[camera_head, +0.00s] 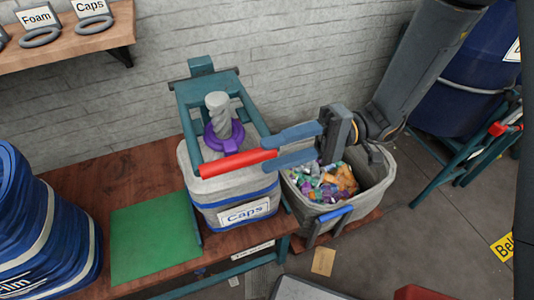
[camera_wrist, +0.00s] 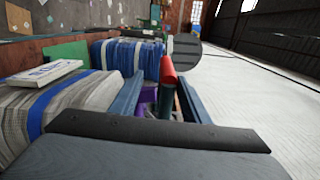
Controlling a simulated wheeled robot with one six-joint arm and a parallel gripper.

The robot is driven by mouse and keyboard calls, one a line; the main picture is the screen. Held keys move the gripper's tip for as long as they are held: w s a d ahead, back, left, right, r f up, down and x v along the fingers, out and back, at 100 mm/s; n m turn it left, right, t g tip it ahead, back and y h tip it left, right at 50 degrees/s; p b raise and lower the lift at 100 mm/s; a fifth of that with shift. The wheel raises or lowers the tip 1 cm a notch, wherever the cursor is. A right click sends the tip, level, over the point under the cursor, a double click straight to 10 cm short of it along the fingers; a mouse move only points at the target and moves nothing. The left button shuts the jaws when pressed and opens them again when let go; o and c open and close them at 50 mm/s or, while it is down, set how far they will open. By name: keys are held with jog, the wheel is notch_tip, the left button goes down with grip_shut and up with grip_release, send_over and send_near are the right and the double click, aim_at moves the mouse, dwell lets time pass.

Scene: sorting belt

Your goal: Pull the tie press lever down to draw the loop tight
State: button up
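The tie press is a teal frame (camera_head: 187,106) over a grey sack labelled Caps (camera_head: 212,189). The sack's twisted neck (camera_head: 217,103) rises through a purple loop (camera_head: 224,138). The press lever has a red grip (camera_head: 235,164) lying roughly level across the sack's front; its red end also shows in the wrist view (camera_wrist: 167,71). My gripper (camera_head: 265,152) comes from the right with its blue fingers apart, one above and one below the grip's right end. In the wrist view my gripper (camera_wrist: 158,96) has the lever between its fingers, with gaps visible. Contact is not clear.
A bin (camera_head: 376,192) of colourful caps stands right of the sack, under my arm. A green mat (camera_head: 150,238) and a blue roll-like sack (camera_head: 45,225) are on the wooden bench (camera_head: 90,172) at left. A shelf (camera_head: 75,45) holds rings labelled Foam and Caps.

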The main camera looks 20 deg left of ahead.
jog(key=v, duration=0.9)
jog(key=shift+b, duration=0.4)
dwell(0.6)
jog(key=shift+r, duration=0.1)
dwell(0.6)
